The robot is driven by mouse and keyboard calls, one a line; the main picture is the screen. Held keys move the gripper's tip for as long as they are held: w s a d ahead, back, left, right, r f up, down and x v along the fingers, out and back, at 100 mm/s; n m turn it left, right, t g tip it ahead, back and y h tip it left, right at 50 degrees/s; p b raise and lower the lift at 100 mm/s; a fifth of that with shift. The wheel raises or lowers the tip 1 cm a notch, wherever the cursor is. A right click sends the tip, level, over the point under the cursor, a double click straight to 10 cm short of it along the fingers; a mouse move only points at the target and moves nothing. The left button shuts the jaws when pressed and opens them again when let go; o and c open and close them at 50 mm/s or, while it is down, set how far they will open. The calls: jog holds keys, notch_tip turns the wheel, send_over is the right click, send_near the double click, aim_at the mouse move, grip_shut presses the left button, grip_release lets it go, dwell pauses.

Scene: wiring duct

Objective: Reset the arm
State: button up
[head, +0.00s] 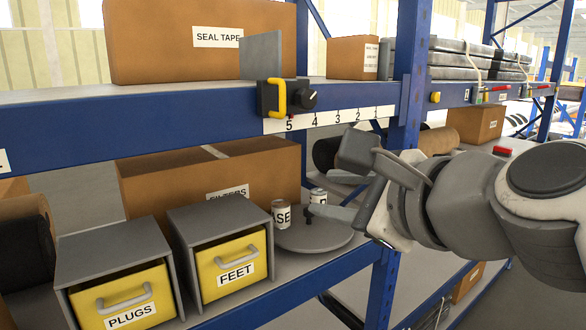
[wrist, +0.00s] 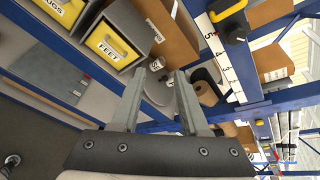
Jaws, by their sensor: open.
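My gripper (wrist: 160,75) is open and empty in the wrist view, its two grey fingers apart with nothing between them. In the head view my gripper (head: 335,208) reaches in from the right, in front of the shelf rack. Its fingers point left, near a round grey turntable (head: 315,238) bearing small labelled cans (head: 282,214). I cannot tell whether a fingertip touches anything there.
Yellow drawers marked PLUGS (head: 122,296) and FEET (head: 233,265) stand at lower left. A blue shelf beam (head: 130,130) runs above, with a black and yellow device (head: 285,97) on it. A blue upright (head: 408,75) stands close to the arm. Cardboard boxes (head: 150,45) fill the shelves.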

jog(key=s+d+f+n+g+h, duration=0.2)
jog(key=d+f+n, duration=0.1)
jog(key=f+n, duration=0.4)
jog(key=s+d+f+n+g+h+b, duration=0.1)
jog(key=s+d+f+n+g+h, duration=0.1)
jog(key=f+n, duration=0.5)
jog(key=s+d+f+n+g+h, duration=0.2)
jog(key=s+d+f+n+g, duration=0.1)
jog(key=f+n, duration=0.4)
jog(key=shift+s+d+f, duration=0.45)
jog(key=shift+d+f, duration=0.05)
jog(key=shift+f, duration=0.1)
